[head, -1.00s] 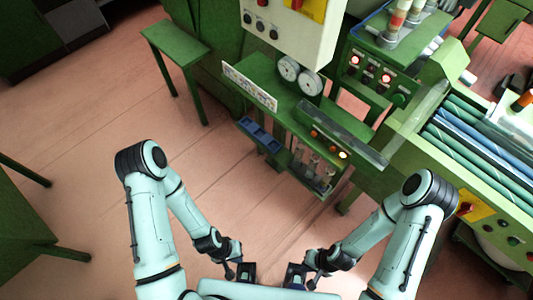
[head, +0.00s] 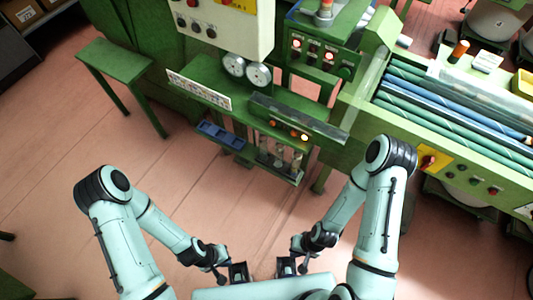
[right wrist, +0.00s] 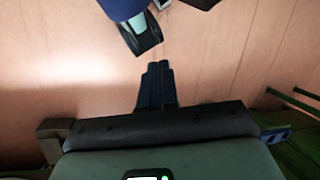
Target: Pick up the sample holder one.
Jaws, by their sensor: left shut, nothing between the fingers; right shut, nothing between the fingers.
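No thing is clearly marked as sample holder one. A blue tray with compartments (head: 220,136) sits on the green machine's front in the head view. Right of it is a rack with several upright clear pieces (head: 280,157), too small to make out. I cannot tell if either is the holder. My left gripper (head: 238,272) and my right gripper (head: 287,267) are low in the head view, over the floor and well apart from the machine. Both are shut and empty.
The green machine (head: 210,82) with gauges stands ahead. A green stool (head: 115,62) is at the upper left. A bench with blue and green rollers (head: 440,105) fills the right. The wooden floor (head: 130,145) is clear between my arms and the machine.

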